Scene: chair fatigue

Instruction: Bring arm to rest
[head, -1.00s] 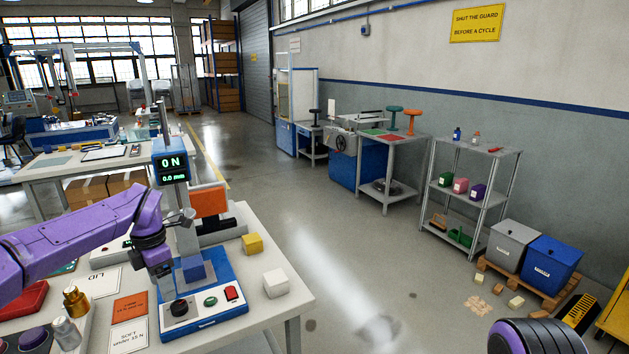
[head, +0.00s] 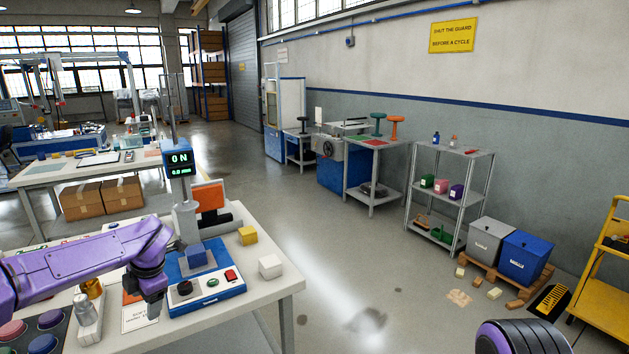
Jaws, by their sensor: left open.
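My left arm comes in from the left in the head view. Its gripper (head: 153,308) is open and points down over the near table, just left of the blue test stand's base (head: 207,293). Nothing shows between its fingers, though they are small and dark here. A blue block (head: 196,256) sits on the stand, apart from the gripper. The stand's display (head: 179,164) reads 0 N and 0.0 mm. A rounded purple and black part of my own body shows at the bottom right. My right gripper is not in view.
A yellow block (head: 248,235) and a white block (head: 270,267) lie on the table (head: 262,292) right of the stand. Cards, a brass-coloured piece (head: 92,288) and a tray of round pads (head: 45,343) lie near the arm. Open floor (head: 340,270) is to the right.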

